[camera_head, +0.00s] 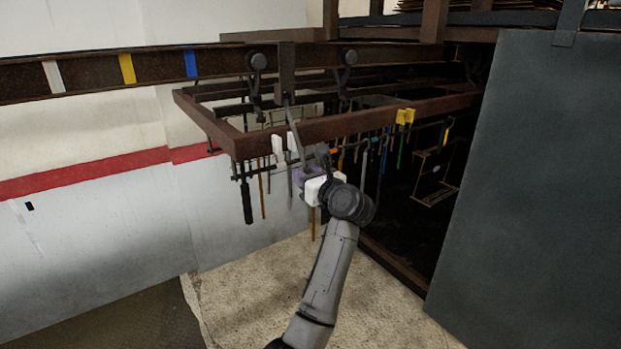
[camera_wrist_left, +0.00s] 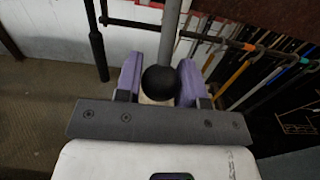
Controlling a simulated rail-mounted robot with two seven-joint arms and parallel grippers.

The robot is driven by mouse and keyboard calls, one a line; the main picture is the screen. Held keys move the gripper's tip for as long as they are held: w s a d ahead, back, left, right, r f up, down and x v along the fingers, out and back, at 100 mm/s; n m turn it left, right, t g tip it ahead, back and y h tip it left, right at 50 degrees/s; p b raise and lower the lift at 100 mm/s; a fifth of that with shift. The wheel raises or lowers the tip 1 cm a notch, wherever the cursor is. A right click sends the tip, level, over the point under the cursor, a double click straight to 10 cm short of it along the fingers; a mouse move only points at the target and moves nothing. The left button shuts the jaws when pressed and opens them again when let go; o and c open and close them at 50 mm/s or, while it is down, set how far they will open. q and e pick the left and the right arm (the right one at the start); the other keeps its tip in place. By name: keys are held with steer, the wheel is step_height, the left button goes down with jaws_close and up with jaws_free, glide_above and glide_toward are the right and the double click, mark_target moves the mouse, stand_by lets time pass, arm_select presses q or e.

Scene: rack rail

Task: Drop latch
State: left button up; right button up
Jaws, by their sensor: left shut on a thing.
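The latch lever (camera_head: 294,128) is a long grey bar hanging at a slant from the upright bracket (camera_head: 286,72) at the rail, in front of the rack's brown frame. In the left wrist view its grey rod (camera_wrist_left: 170,35) ends in a black ball knob (camera_wrist_left: 159,83). My left gripper (camera_head: 305,177) is at the lever's lower end; its purple fingers (camera_wrist_left: 160,76) stand on either side of the knob and are shut on it. The knob itself is hidden by my gripper in the head view. My right gripper is in neither view.
The rail (camera_head: 95,75) carries white, yellow and blue marks. The rack frame (camera_head: 350,122) hangs under it on rollers, with several tools below. A large dark grey panel (camera_head: 535,190) stands at right. The floor (camera_head: 255,285) below is clear.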

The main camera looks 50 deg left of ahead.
arm_select(q)
steer(key=w+a+f+b, duration=0.1)
steer(key=a+f+b, duration=0.1)
steer(key=a, duration=0.8)
steer(key=shift+w+a+f+b, duration=0.25)
steer(key=shift+w+f+b, duration=0.1)
stand_by(0.3)
steer(key=o, duration=0.8)
steer(key=shift+o, duration=0.2)
